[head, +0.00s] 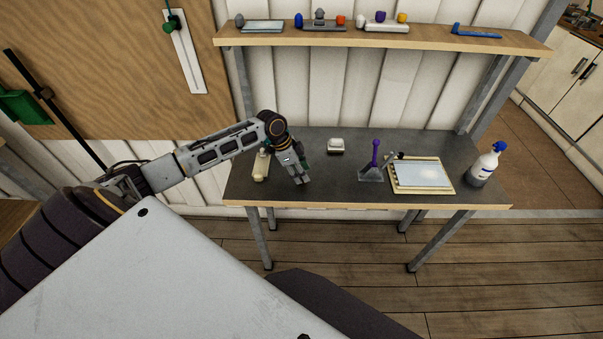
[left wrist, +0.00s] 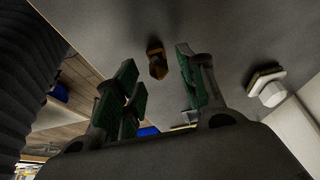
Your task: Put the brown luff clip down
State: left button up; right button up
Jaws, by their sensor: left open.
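The brown luff clip (left wrist: 157,62) shows in the left wrist view against the grey tabletop (left wrist: 230,25). It appears in the gap between my left gripper's green-padded fingers (left wrist: 156,72), which are spread apart; neither finger appears to touch it. In the head view my left gripper (head: 302,181) points down low over the left part of the dark table (head: 325,190). I cannot make out the clip in the head view; the gripper may hide it. My right gripper is in neither view.
A cream object (head: 261,168) stands left of my gripper, and a small pale block (head: 336,146) lies behind it. To the right are a purple-handled tool (head: 375,153) on a grey stand, a framed pale panel (head: 422,174) and a spray bottle (head: 484,165). A loaded shelf (head: 400,40) hangs above.

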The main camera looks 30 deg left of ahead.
pick_arm(q)
jog(key=v, duration=1.1)
jog(key=shift+r+b, duration=0.2)
jog(key=shift+b, duration=0.15)
jog(key=shift+s+a, duration=0.1)
